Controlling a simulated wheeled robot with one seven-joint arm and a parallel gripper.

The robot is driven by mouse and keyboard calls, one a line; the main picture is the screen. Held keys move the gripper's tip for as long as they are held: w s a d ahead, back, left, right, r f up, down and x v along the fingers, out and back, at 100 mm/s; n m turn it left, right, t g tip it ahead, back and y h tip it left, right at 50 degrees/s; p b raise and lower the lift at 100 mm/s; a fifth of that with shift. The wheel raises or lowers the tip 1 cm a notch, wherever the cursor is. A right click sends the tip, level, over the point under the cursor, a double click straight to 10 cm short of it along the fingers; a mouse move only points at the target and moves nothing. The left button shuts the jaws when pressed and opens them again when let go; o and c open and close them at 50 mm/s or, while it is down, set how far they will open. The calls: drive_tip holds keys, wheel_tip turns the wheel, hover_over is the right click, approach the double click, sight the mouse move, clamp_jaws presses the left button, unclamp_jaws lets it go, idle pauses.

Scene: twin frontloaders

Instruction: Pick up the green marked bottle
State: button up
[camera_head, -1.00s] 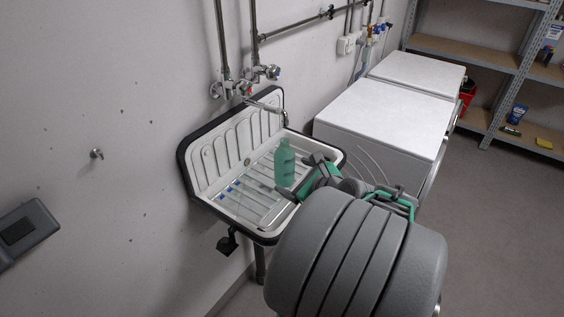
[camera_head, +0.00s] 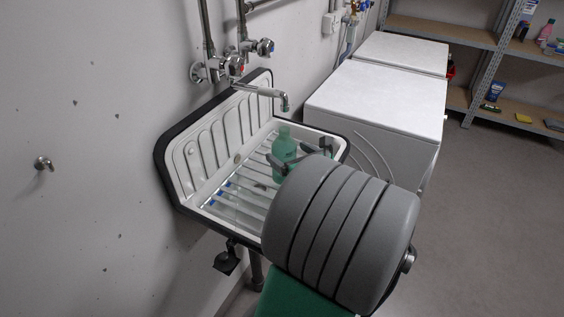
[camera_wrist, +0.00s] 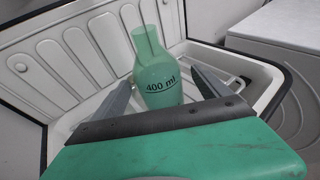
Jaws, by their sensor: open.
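The green bottle (camera_head: 284,152) stands upright on the rack in the white wall sink (camera_head: 225,206). In the wrist view the translucent green bottle (camera_wrist: 155,72) shows a "400 ml" mark and a line on its front. My gripper (camera_wrist: 163,88) is open, with one grey finger on each side of the bottle. I cannot tell whether either finger touches it. In the head view the fingertips (camera_head: 299,158) show beside the bottle, and my grey arm link hides most of the gripper. The bottle's base is hidden in the wrist view.
A tap (camera_head: 262,91) reaches over the sink above the bottle. The sink has a dark raised rim (camera_head: 168,165). Two white machines (camera_head: 375,108) stand to the right, and a metal shelf (camera_head: 489,60) stands behind. The floor at right is clear.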

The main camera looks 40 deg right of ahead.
drive_tip(key=x, duration=0.5)
drive_tip(key=shift+w+f, duration=0.1)
drive_tip(key=shift+w, duration=0.35)
clamp_jaws()
idle(0.4)
